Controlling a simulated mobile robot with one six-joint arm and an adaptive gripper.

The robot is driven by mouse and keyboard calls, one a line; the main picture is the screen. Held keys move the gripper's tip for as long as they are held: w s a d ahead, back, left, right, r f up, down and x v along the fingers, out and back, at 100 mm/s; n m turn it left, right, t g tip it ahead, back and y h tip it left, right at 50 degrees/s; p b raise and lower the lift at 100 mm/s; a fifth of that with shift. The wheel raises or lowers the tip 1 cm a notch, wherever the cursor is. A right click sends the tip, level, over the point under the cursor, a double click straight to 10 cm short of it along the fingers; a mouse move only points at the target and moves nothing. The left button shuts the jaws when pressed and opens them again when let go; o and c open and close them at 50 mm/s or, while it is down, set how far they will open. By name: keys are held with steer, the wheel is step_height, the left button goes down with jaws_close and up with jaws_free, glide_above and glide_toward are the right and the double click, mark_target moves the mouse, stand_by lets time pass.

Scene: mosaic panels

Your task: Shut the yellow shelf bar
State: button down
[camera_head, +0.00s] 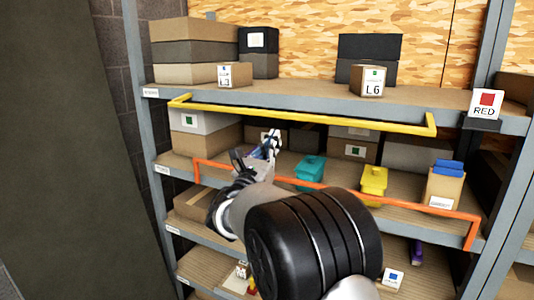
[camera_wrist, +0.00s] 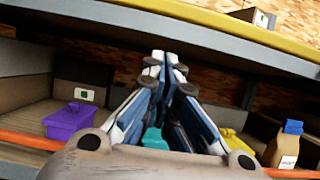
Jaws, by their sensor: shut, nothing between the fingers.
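The yellow bar (camera_head: 300,115) runs across the front of the shelving, along and a little below the top shelf's front edge, with short bent ends. It also crosses the top of the wrist view (camera_wrist: 215,20). My gripper (camera_head: 275,137) is shut and empty, fingers together and pointing up into the shelving, just below the middle of the yellow bar. In the wrist view its fingertips (camera_wrist: 165,62) are below the bar and appear apart from it. I cannot tell how far the bar stands out from the shelf.
An orange bar (camera_head: 330,187) crosses the middle shelf in front of a teal bin (camera_head: 310,170), a yellow bin (camera_head: 373,182) and a carton (camera_head: 445,188). A purple bin (camera_wrist: 72,121) shows in the wrist view.

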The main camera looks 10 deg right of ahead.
steer(key=r, duration=0.2)
steer(key=shift+s+a+r, duration=0.25)
steer(key=shift+s+r, duration=0.05)
steer(key=shift+r, duration=0.05)
steer(key=shift+s+r, duration=0.1)
steer(key=shift+s+a+r+p, duration=0.15)
steer(key=shift+r+p, duration=0.2)
steer(key=shift+p, duration=0.45)
steer(key=shift+g, duration=0.3)
steer(key=shift+r+y, duration=0.15)
steer(key=shift+y, duration=0.15)
